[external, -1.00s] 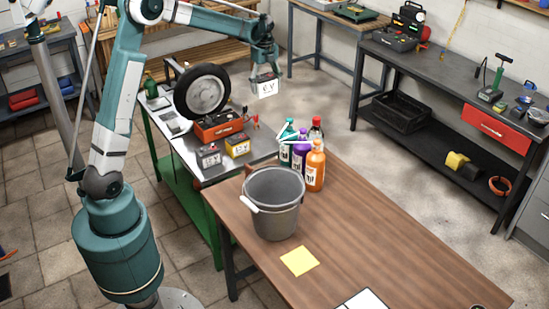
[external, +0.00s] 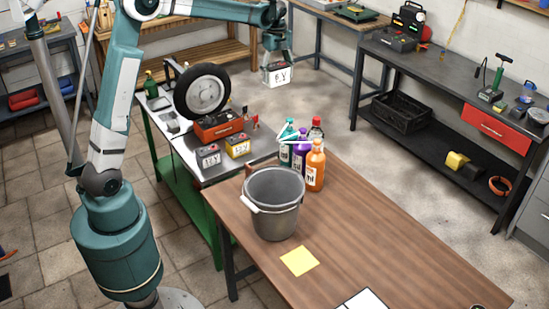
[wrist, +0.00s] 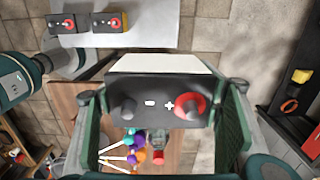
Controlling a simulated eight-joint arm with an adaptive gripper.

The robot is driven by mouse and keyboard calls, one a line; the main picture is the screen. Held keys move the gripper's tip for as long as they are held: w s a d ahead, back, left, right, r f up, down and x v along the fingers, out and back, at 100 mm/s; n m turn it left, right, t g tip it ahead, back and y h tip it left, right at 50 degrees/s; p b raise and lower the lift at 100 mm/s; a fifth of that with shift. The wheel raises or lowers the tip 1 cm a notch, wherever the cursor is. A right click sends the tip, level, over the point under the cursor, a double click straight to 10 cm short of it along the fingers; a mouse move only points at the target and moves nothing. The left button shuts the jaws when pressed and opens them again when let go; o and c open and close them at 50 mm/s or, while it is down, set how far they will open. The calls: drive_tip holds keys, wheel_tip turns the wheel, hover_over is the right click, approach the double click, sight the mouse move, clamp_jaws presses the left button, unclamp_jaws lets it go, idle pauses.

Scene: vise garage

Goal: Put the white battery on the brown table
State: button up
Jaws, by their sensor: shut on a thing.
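My gripper (external: 277,54) is shut on the white battery (external: 277,76), which has a dark top, and holds it in the air beyond the bottles. In the wrist view, the battery (wrist: 157,104) fills the space between the fingers of my gripper (wrist: 165,128), with its two terminals facing the camera. The brown table (external: 375,240) is in the front of the external view. The battery is apart from it, above the floor area behind it.
A grey bucket (external: 274,205), several bottles (external: 315,165) and a yellow note (external: 300,261) stand or lie on the brown table.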

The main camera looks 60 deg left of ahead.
drive_tip(key=s+d+p, duration=0.1)
drive_tip(key=d+p, duration=0.7)
drive_tip(key=d, duration=3)
drive_tip(key=s+d+p, duration=0.3)
drive_tip(key=s+d, duration=0.3)
drive_tip(key=d, duration=0.5)
drive_tip(key=s+d+p, duration=0.2)
drive_tip(key=s+d, duration=0.5)
drive_tip(key=d, duration=0.4)
drive_tip(key=s+d+p, duration=0.3)
drive_tip(key=s+d, duration=0.3)
drive_tip(key=d, duration=0.5)
wheel_tip(320, 180, down, 18)
drive_tip(key=shift+a, duration=0.15)
drive_tip(key=shift+w, duration=0.1)
drive_tip(key=shift+f+p, duration=0.3)
drive_tip(key=shift+f, duration=2.55)
drive_tip(key=shift+f, duration=0.15)
